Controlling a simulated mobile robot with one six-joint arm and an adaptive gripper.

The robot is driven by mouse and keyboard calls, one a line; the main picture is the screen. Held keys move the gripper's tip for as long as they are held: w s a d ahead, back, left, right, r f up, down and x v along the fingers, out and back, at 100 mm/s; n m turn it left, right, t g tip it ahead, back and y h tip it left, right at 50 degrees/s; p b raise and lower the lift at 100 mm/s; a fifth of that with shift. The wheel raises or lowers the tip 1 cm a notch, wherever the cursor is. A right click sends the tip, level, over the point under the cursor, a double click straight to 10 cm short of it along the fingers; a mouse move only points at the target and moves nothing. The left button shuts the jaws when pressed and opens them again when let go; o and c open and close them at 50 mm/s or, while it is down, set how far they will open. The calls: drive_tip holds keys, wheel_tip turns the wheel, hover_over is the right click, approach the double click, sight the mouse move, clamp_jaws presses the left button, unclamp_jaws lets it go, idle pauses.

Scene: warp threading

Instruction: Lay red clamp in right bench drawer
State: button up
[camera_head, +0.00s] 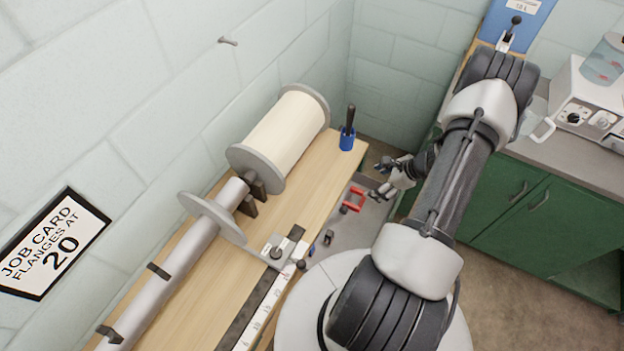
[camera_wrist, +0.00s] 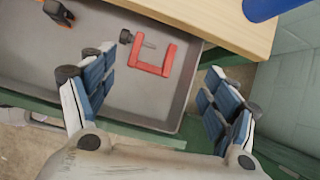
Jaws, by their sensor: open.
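The red clamp (camera_wrist: 152,68), a U-shaped piece, lies flat on the floor of the open grey drawer (camera_wrist: 60,95) in the wrist view. In the head view the red clamp (camera_head: 353,200) shows in the drawer (camera_head: 350,236) at the bench's right end. My gripper (camera_wrist: 155,95) is open and empty, its two blue-padded fingers apart, the left one over the drawer and the right one past its right edge. In the head view my gripper (camera_head: 381,180) is just right of the clamp, apart from it.
The wooden bench top (camera_head: 325,165) overhangs the drawer's back. A blue cup with a dark handle (camera_head: 347,138) stands on the bench corner. Green cabinets (camera_head: 540,220) stand at right.

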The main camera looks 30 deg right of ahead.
drive_tip(key=w+a+r+n, duration=0.4)
drive_tip(key=r, duration=0.4)
drive_tip(key=w+a+r+n, duration=0.3)
drive_tip(key=w+a+r, duration=0.1)
drive_tip(key=r, duration=0.4)
drive_tip(key=a+r+n+g, duration=0.2)
drive_tip(key=a+r+n, duration=0.5)
drive_tip(key=a+r, duration=0.5)
drive_tip(key=s+a+r+n, duration=0.5)
drive_tip(key=a+r+n, duration=0.2)
drive_tip(key=a+r, duration=0.25)
drive_tip(key=s+a+r+n+h, duration=0.1)
drive_tip(key=s+a+r+n, duration=0.1)
drive_tip(key=s+n, duration=0.2)
drive_tip(key=s+a+r+n+h, duration=0.2)
drive_tip(key=s+a+r+n, duration=0.1)
drive_tip(key=s, duration=0.5)
drive_tip(key=shift+s+n+t, duration=0.3)
drive_tip(key=shift+n+t, duration=0.1)
drive_tip(key=shift+n, duration=0.2)
drive_tip(key=shift+a, duration=0.1)
